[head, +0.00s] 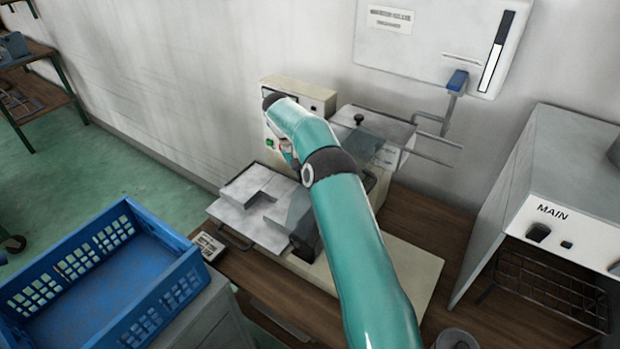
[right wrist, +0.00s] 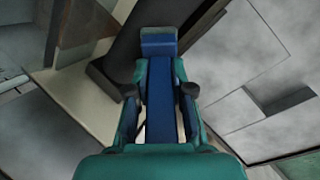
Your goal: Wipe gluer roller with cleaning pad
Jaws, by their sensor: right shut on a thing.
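My right gripper (right wrist: 160,95) is shut on the blue cleaning pad (right wrist: 160,75), whose bar runs between the fingers to a wider blue head. In the right wrist view the head lies against or just above a dark grey part (right wrist: 125,52) of the gluer; I cannot tell if they touch. In the head view my right arm reaches over the gluer (head: 315,93) and hides the gripper and pad. A dark rounded part (head: 306,240) shows beside the arm; I cannot tell if it is the roller. My left gripper is not in view.
A pale tray panel (head: 255,195) with a notch lies left of the gluer. A blue crate (head: 190,250) stands at the lower left. A grey MAIN cabinet (head: 560,190) with a wire rack is at the right. A wall bracket (head: 432,120) carries a blue block (head: 457,80).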

